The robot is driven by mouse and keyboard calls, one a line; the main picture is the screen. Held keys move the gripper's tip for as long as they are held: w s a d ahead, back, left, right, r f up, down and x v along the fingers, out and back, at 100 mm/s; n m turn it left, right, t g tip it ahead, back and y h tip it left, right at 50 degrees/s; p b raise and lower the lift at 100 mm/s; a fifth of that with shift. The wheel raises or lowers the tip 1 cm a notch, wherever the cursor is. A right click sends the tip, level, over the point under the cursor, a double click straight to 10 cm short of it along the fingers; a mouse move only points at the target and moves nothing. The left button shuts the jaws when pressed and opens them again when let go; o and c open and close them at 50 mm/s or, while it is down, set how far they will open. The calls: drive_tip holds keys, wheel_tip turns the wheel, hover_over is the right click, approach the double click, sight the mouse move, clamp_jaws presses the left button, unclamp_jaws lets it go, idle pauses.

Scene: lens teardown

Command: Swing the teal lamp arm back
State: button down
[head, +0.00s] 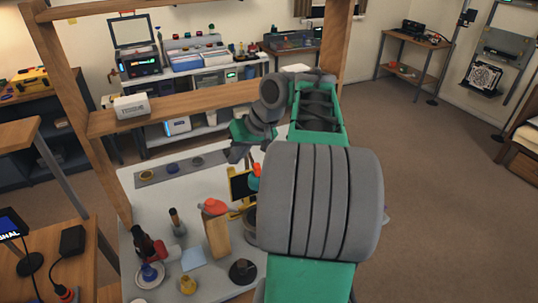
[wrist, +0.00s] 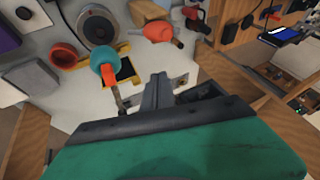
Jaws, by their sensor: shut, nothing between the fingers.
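A teal rounded piece with an orange collar (wrist: 104,57) and a thin rod below it shows in the wrist view, above a yellow stand (wrist: 124,50) with a dark panel; I take it for the teal lamp arm. In the head view the dark panel (head: 240,186) shows beside a small orange and teal part (head: 255,178), mostly hidden by my arm. My gripper (wrist: 158,88) is shut and empty, just right of the rod in the wrist view; a small gap seems to lie between them. In the head view my gripper (head: 237,152) is above the far part of the table.
A wooden block (head: 217,238) with an orange blower (head: 213,207) stands near the stand. A grey strip (head: 150,176) with small dishes lies at the back left. A wooden frame post (head: 85,120) rises at left. A grey round lens part (wrist: 98,27) sits behind the stand.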

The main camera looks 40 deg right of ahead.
drive_tip(key=s+d+r, duration=0.1)
drive_tip(key=s+d, duration=0.4)
drive_tip(key=d, duration=0.3)
drive_tip(key=s+d+m+t+p, duration=0.1)
drive_tip(key=s+d, duration=0.4)
drive_tip(key=d, duration=0.3)
drive_tip(key=shift+r+y, duration=0.3)
drive_tip(key=shift+r, duration=0.05)
drive_tip(key=shift+f, duration=0.1)
drive_tip(key=w+a+f+b, duration=0.1)
drive_tip(key=w+a+f, duration=0.5)
drive_tip(key=w+f, duration=0.1)
drive_tip(key=shift+w+f+b, duration=0.2)
drive_tip(key=shift+f+b, duration=0.1)
drive_tip(key=shift+f, duration=0.1)
drive_tip(key=shift+a, duration=0.15)
